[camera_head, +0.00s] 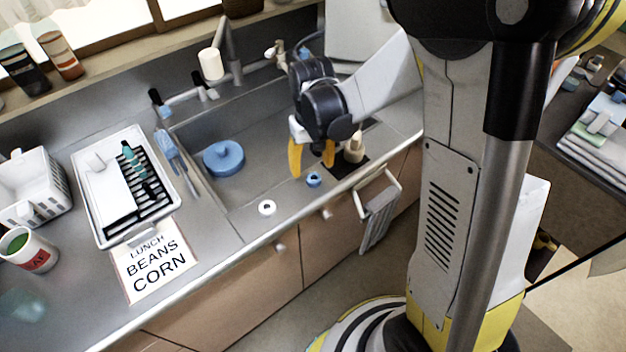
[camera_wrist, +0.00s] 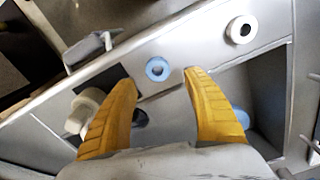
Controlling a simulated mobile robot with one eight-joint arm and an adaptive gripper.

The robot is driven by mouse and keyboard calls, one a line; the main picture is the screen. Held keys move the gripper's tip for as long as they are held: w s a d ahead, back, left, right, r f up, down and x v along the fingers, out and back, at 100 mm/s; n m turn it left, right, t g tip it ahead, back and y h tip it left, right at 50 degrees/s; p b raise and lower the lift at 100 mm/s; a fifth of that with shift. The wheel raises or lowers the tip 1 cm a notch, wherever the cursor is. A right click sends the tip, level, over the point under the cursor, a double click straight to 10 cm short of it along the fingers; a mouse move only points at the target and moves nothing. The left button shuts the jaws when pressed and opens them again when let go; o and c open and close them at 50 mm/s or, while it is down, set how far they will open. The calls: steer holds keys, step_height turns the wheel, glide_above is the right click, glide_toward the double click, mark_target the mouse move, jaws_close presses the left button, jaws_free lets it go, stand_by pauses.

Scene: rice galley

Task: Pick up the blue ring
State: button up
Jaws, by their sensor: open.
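The blue ring (camera_head: 314,179) lies flat on the counter in front of the sink, near the front edge. In the wrist view the blue ring (camera_wrist: 158,69) lies beyond and between my fingertips, with counter visible around it. My gripper (camera_head: 312,160) has yellow fingers pointing down, above and slightly left of the ring in the head view. The fingers also show in the wrist view (camera_wrist: 162,78), spread apart with nothing between them. The gripper is open and not touching the ring.
A white ring (camera_head: 267,207) lies left of the blue ring. A beige knobbed object (camera_head: 354,148) stands on a dark mat to the right. The sink holds a blue lidded pot (camera_head: 223,158). A towel (camera_head: 378,213) hangs on a front rail. A dish rack (camera_head: 104,215) stands left.

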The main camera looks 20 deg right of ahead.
mark_target(313, 176)
step_height(313, 176, down, 5)
steer(key=b, duration=0.2)
steer(key=shift+w+d+f+b, duration=0.1)
steer(key=shift+w+d+b, duration=0.05)
steer(key=shift+b, duration=0.2)
steer(key=c, duration=1)
steer(key=shift+c, duration=0.2)
steer(key=shift+r, duration=0.2)
step_height(313, 176, up, 4)
steer(key=p, duration=0.2)
steer(key=shift+r+p, duration=0.2)
steer(key=shift+p, duration=0.15)
steer(key=s+d+r+p, duration=0.1)
steer(key=s+d+r, duration=0.1)
steer(key=d, duration=0.1)
steer(key=s+d+r+p, duration=0.1)
steer(key=s+d+r, duration=0.1)
steer(key=d, duration=0.1)
steer(key=s+d+r+p, duration=0.1)
steer(key=s+d+r, duration=0.1)
steer(key=d, duration=0.2)
steer(key=shift+r+p, duration=0.2)
steer(key=shift+p, duration=0.15)
